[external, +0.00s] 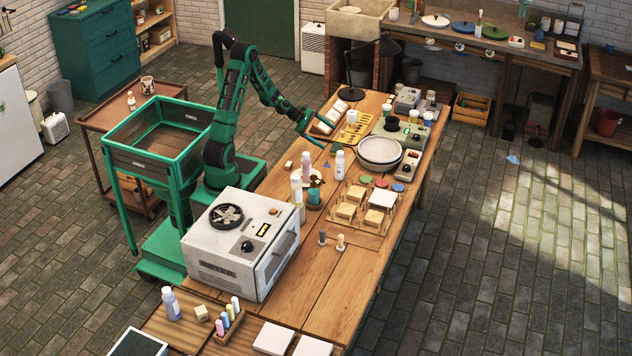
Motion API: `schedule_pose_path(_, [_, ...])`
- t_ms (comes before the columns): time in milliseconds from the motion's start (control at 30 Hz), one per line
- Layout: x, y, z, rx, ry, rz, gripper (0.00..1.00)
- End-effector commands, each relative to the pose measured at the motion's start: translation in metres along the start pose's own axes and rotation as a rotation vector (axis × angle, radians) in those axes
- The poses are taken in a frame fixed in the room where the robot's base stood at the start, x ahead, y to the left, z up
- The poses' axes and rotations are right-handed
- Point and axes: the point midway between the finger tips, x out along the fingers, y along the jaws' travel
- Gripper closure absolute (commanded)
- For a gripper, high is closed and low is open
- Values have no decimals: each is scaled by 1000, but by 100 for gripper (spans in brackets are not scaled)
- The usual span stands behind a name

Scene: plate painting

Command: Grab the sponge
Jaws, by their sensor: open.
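My gripper (326,132) is at the end of the green arm, over the far half of the wooden table. Its fingers are spread and nothing shows between them. It is near a tan tray of tools (340,133), left of a white bowl (380,152). I cannot tell for sure which thing is the sponge. Small pale blocks that could be it are a beige block (288,165) at the table's left edge and a beige cube (201,313) near the front. Both are apart from my gripper.
A white kiln-like box (241,245) stands on the near table. Bottles (297,187) and a teal cup (314,196) crowd the middle. A dark lamp (352,92) stands behind. Bare tabletop (345,270) lies in front.

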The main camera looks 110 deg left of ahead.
Motion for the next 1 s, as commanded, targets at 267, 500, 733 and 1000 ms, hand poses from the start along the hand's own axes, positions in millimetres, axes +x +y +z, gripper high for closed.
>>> schedule_pose_path(267, [31, -11, -45, -312, -114, 8, 8])
schedule_pose_path(500, [42, -9, -46, -435, -190, 19, 8])
schedule_pose_path(733, [49, -8, -43, -456, -206, 20, 8])
schedule_pose_path(1000, [78, -7, -37, -454, -206, 18, 8])
